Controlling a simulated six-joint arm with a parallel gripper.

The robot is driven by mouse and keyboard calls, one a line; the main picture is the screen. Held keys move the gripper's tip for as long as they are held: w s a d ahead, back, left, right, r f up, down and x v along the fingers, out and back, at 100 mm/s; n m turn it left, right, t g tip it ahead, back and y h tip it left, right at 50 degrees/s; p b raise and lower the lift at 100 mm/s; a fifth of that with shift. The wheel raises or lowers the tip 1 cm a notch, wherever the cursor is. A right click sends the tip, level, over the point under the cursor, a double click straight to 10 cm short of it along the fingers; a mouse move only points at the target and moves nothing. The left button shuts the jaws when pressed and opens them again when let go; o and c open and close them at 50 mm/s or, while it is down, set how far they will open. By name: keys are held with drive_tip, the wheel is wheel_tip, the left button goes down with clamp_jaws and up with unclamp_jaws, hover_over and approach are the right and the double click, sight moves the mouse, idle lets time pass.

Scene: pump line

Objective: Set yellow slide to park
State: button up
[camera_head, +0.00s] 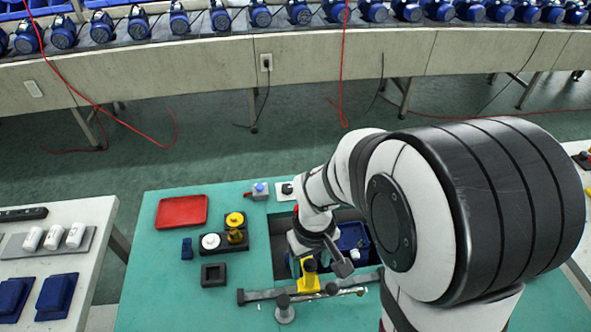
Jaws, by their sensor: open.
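The yellow slide (308,282) sits on a grey metal rail (265,294) at the front of the green table. The rail runs left to right, and the slide is near its middle. My gripper (309,264) is directly over the slide, pointing down, with its jaws open. It hides the slide's top, so I cannot tell whether it touches the slide. No park marking is readable.
A grey post with a dark knob (284,309) stands in front of the rail. Left of my gripper are a black fixture with yellow parts (235,236), a black square block (213,275) and a red tray (182,212). A blue part (352,236) lies in the recess behind the rail.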

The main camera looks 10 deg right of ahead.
clamp_jaws()
idle(0.3)
idle(1.1)
